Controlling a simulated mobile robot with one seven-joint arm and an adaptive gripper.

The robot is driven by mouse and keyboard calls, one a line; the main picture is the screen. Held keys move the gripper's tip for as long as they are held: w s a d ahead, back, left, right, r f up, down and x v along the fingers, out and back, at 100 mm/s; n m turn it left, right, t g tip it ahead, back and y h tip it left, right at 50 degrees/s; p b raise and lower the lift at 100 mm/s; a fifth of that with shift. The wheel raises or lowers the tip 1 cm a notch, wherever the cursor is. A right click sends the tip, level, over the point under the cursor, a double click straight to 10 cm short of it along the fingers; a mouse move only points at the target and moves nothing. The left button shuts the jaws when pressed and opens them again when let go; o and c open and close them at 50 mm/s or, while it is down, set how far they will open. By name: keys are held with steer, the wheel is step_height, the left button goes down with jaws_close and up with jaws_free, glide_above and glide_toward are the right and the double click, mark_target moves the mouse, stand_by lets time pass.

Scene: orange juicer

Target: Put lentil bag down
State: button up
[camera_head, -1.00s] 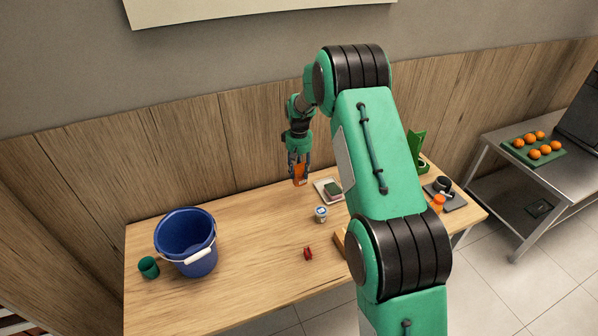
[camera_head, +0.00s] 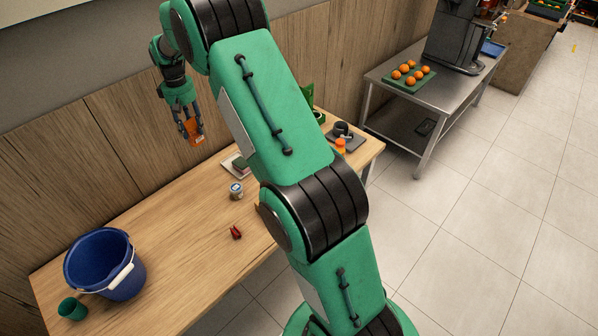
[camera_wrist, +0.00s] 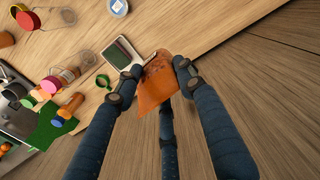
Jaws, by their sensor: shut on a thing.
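The lentil bag (camera_head: 195,139), a small orange packet, hangs from my gripper (camera_head: 191,129) in the head view. My gripper is shut on it, with the fingers on either side. In the wrist view the bag (camera_wrist: 156,84) shows crumpled between the fingers, and part of it is hidden by them. The bag is in the air near the back edge of the wooden table (camera_head: 165,260), close to the wood-panelled wall. Its exact height over the table is hard to tell.
A pale tray (camera_wrist: 112,69) with a dark-topped item lies close to the bag. A small jar (camera_head: 236,190) and a red object (camera_head: 236,232) stand nearer the front. A blue bucket (camera_head: 103,265) and green cup (camera_head: 72,309) are at left.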

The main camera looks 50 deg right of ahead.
step_height(320, 180, up, 4)
steer(key=shift+f, duration=0.1)
steer(key=shift+s+d+r, duration=0.25)
steer(key=shift+d, duration=0.35)
steer(key=s+d+m+p, duration=0.1)
steer(key=s+d, duration=1)
steer(key=d, duration=0.4)
steer(key=s+d, duration=1.1)
steer(key=d, duration=0.4)
step_height(320, 180, down, 18)
steer(key=shift+s+d, duration=0.15)
steer(key=shift+s, duration=0.05)
steer(key=shift+f, duration=0.1)
step_height(320, 180, down, 6)
steer(key=shift+b, duration=0.35)
steer(key=shift+f, duration=0.1)
